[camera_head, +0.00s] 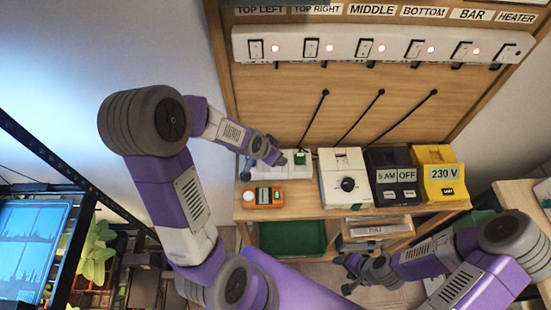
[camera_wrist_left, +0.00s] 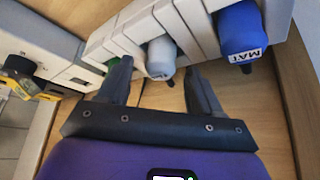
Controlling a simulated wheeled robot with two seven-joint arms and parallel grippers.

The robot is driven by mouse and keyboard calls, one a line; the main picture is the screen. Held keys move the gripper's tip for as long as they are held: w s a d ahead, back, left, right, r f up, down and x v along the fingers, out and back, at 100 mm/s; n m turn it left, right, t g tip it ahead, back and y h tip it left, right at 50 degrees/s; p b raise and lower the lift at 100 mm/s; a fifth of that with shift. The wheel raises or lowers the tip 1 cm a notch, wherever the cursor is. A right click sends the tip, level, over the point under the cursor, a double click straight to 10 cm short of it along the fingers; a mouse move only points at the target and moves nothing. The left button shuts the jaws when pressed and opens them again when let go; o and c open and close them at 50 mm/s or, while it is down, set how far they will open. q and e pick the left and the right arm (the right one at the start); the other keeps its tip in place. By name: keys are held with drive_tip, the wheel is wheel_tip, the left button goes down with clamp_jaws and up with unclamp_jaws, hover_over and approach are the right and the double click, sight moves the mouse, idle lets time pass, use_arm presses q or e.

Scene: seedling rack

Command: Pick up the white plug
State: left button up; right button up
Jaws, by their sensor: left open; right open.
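The white plug (camera_wrist_left: 160,56) sits in the white power strip in the left wrist view. My left gripper (camera_wrist_left: 156,72) is open, with one finger to each side of the plug in the picture; I cannot tell whether they touch it. In the head view my left gripper (camera_head: 275,157) is at the strip on the left of the wooden bench, and the white plug is hidden there. My right gripper (camera_head: 353,270) is open and empty, low in front of the bench.
A blue plug marked MAT (camera_wrist_left: 240,32) sits in the same strip, to the right. A green plug (camera_head: 299,158) is close to my left gripper. An orange meter (camera_head: 263,196) lies in front.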

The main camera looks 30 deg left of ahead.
use_arm(q)
drive_tip(key=c, duration=1.2)
